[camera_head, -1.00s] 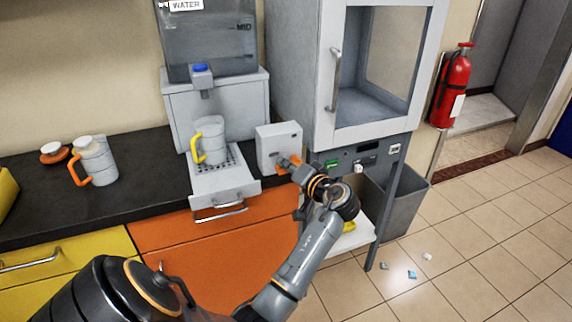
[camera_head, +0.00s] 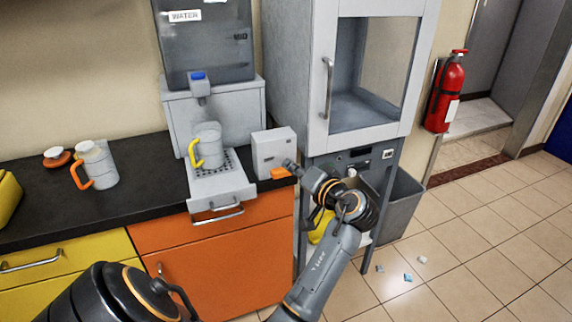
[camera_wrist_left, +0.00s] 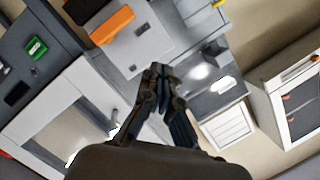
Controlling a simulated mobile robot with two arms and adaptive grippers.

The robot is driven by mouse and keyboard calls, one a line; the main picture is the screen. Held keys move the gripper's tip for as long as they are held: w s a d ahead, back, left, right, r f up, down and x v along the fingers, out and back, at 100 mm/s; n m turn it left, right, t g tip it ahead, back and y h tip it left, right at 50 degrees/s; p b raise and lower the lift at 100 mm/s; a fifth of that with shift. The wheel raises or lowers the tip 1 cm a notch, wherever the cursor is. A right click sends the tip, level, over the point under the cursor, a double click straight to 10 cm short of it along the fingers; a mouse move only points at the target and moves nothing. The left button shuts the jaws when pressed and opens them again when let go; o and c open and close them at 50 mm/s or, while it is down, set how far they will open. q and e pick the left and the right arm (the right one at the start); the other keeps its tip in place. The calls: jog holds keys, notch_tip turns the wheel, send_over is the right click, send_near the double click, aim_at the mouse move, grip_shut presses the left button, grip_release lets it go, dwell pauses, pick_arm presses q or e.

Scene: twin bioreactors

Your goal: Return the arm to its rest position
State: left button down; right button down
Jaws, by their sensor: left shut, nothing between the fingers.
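My left gripper (camera_head: 290,165) is in the middle of the head view, at the front of a small white box (camera_head: 273,150) on the counter's right end. An orange part (camera_head: 281,172) shows low on the box, next to the gripper. In the left wrist view my gripper (camera_wrist_left: 158,70) is shut and empty. Its fingers point toward the white box (camera_wrist_left: 140,45) with its orange part (camera_wrist_left: 111,24); I cannot tell whether they touch it. My right gripper is not in view.
A water dispenser (camera_head: 232,105) stands on the dark counter, with a yellow-handled mug (camera_head: 208,146) on its tray. An orange-handled mug (camera_head: 96,166) stands at left. A tall cabinet (camera_head: 290,75), a grey bin (camera_head: 402,205) and a fire extinguisher (camera_head: 445,95) are at right. Small scraps (camera_head: 408,277) lie on the floor.

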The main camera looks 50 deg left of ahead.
pick_arm(q)
jog(key=shift+s+d+r, duration=0.2)
jog(key=shift+s+d, duration=0.05)
jog(key=shift+d, duration=0.35)
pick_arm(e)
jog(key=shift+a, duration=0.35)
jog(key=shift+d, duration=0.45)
